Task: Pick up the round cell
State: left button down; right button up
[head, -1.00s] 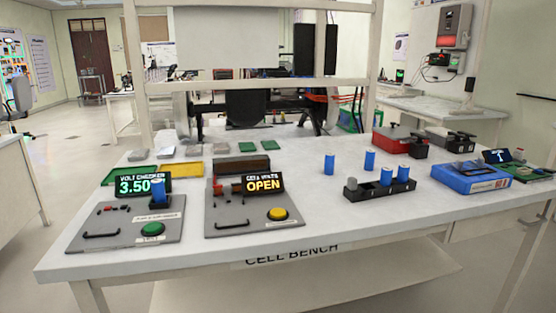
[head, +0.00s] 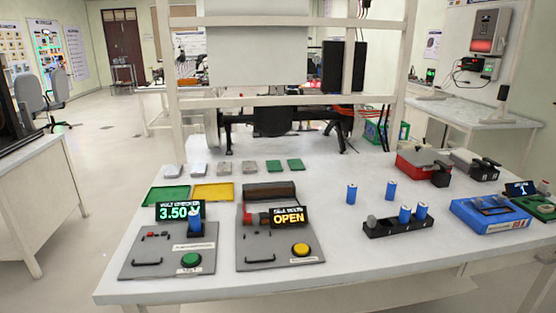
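Several blue round cells show in the head view. One round cell (head: 196,224) stands upright on the volt checker (head: 155,258), whose display reads 3.50 V. Two more, a left cell (head: 351,193) and a right cell (head: 391,189), stand upright on the bench behind a black holder (head: 386,231). Two blue cells (head: 405,214) and (head: 421,211) stand in that holder, with a grey cylinder (head: 372,221) at its left end. Which cell is meant, I cannot tell. Neither of my grippers is in view.
A second grey panel (head: 262,255) with an OPEN display and yellow button stands right of the checker. Green (head: 167,195) and yellow (head: 212,192) trays lie behind. A blue box (head: 490,216) and red case (head: 421,162) are at right. The bench's middle back is clear.

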aim_at(193, 215)
jog(key=i+j+u, duration=0.45)
jog(key=i+j, duration=0.3)
jog(key=j, duration=0.15)
